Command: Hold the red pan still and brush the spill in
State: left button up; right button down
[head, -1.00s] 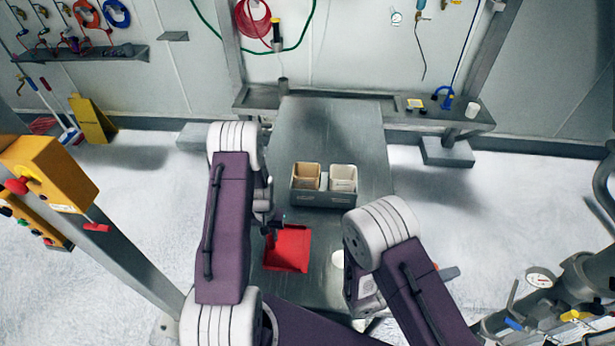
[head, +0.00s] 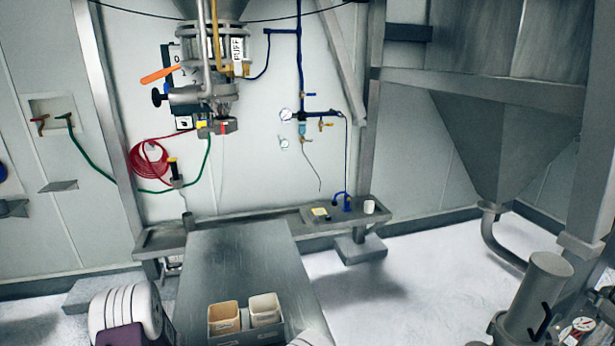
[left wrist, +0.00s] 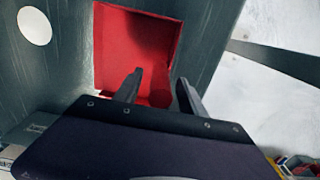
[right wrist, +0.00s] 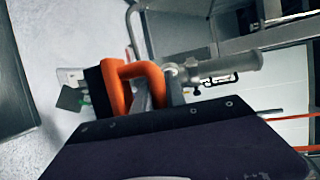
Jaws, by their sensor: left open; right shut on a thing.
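The red pan (left wrist: 135,50) lies on the steel table in the left wrist view. My left gripper (left wrist: 159,78) is open, its fingers over the pan's near end, with red between them. I cannot tell if they touch it. A flat white round patch (left wrist: 34,26), perhaps the spill, lies on the table apart from the pan. In the right wrist view my right gripper (right wrist: 156,86) is shut on an orange-handled tool (right wrist: 118,90) with a dark block beside it, which looks like the brush. The head view does not show the pan, patch or either gripper.
A tan bin (head: 224,318) and a white bin (head: 265,308) stand side by side in a grey holder on the steel table (head: 230,258). The table is bare beyond them. A side shelf with a white cup (head: 369,206) runs along the wall. A hopper hangs at right.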

pick_arm(q)
notch_tip(320, 180, up, 12)
jog(key=shift+f, duration=0.25)
jog(key=w+d+f+m+t+b, duration=0.1)
jog(key=d+f+m+t+b, duration=0.15)
jog(key=d+b, duration=0.65)
jog(key=s+d+b, duration=0.1)
jog(key=s+d, duration=0.2)
jog(key=s, duration=0.2)
jog(key=s+d+f+g+b, duration=0.1)
jog(key=s+d+b, duration=0.1)
jog(key=s, duration=0.4)
jog(key=shift+d+f+m, duration=0.2)
jog(key=shift+d+m, duration=0.25)
jog(key=shift+s, duration=0.1)
